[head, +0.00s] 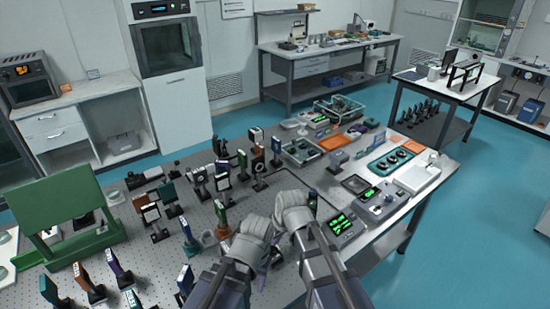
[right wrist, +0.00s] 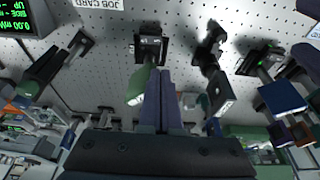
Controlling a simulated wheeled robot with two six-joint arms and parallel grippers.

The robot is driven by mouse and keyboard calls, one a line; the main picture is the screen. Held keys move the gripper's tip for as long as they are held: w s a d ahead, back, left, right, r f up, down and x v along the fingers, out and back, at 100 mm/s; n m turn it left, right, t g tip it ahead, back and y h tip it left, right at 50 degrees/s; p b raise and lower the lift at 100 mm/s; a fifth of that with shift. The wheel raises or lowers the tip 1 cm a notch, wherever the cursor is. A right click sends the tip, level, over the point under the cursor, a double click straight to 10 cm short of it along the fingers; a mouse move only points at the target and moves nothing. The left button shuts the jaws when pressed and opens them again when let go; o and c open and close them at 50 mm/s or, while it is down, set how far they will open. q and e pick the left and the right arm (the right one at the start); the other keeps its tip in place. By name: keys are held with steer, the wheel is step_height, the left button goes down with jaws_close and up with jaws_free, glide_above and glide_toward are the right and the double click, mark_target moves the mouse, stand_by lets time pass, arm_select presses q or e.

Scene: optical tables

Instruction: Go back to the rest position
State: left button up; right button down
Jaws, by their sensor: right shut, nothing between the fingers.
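My right gripper (right wrist: 160,78) is shut and empty in the right wrist view, its two dark fingers pressed together over the perforated optical table (right wrist: 105,65). A green-bodied optic mount (right wrist: 138,85) stands close beside the fingers on the left; whether they touch it I cannot tell. In the head view my right gripper (head: 294,212) is over the middle of the table, its fingers mostly hidden by the wrist. My left gripper (head: 262,262) is close beside it on the left, low over the table; its jaws are too hidden to read.
Several post-mounted optics stand left of my arms, near a green frame (head: 70,217). Blue floor (head: 480,240) is clear further right.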

steer(key=s+d+f+m+g+h+b, duration=0.1)
steer(key=s+d+f+b, duration=0.1)
steer(key=s, duration=0.5)
steer(key=s+d+f+m+g+h+b, duration=0.2)
steer(key=s+d+f, duration=0.1)
steer(key=s, duration=0.4)
steer(key=shift+d+f+m+b, duration=0.15)
steer(key=shift+f+m+b, duration=0.15)
steer(key=shift+b, duration=0.1)
